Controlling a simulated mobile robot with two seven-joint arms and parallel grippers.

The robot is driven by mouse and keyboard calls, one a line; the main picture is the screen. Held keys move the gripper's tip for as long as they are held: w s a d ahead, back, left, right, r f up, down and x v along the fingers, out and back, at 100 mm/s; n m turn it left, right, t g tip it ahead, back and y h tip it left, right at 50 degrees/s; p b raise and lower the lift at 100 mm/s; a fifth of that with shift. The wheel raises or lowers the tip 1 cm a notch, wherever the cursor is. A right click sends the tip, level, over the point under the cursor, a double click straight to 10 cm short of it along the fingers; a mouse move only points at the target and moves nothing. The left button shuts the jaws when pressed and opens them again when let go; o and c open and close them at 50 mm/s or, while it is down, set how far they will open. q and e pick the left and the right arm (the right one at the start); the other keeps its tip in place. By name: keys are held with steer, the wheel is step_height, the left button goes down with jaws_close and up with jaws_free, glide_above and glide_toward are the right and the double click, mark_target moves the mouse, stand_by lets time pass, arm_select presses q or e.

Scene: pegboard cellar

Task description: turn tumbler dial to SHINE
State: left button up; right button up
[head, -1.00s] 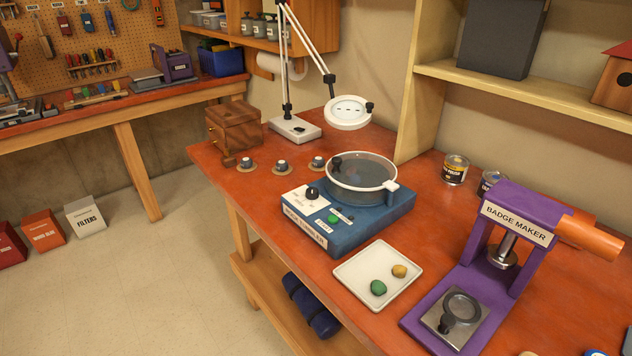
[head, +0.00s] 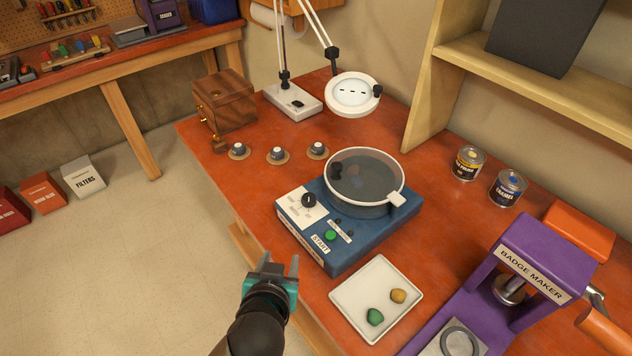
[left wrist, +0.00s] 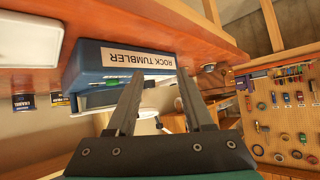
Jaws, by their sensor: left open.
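The blue rock tumbler (head: 352,248) stands on the orange-red bench. Its black dial (head: 309,201) sits on a white plate at its left front corner; I cannot read the dial's setting. A green START button (head: 330,235) is on its top, and a round, clear-lidded drum (head: 364,180) is behind. My left gripper (head: 279,267) is open and empty, in front of the bench edge and below-left of the tumbler, apart from it. In the left wrist view its fingers (left wrist: 163,100) are spread, with the tumbler's labelled front (left wrist: 138,57) beyond, upside down. My right gripper is not in view.
A white tray (head: 345,297) with a green and a yellow stone lies right of the gripper. The purple badge maker (head: 528,232) stands at the right. Several small knobs on round bases, a wooden box (head: 224,102) and a magnifier lamp (head: 293,102) stand behind the tumbler.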

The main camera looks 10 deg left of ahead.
arm_select(q)
step_height(320, 180, up, 5)
steer(key=w+d+t, duration=0.2)
steer(key=d+t, duration=0.1)
glide_toward(309, 198)
steer(key=shift+h, duration=0.3)
steer(key=x, duration=0.9)
steer(key=shift+a, duration=0.2)
steer(key=shift+s+r, duration=0.1)
steer(key=shift+c, duration=0.4)
jaws_close()
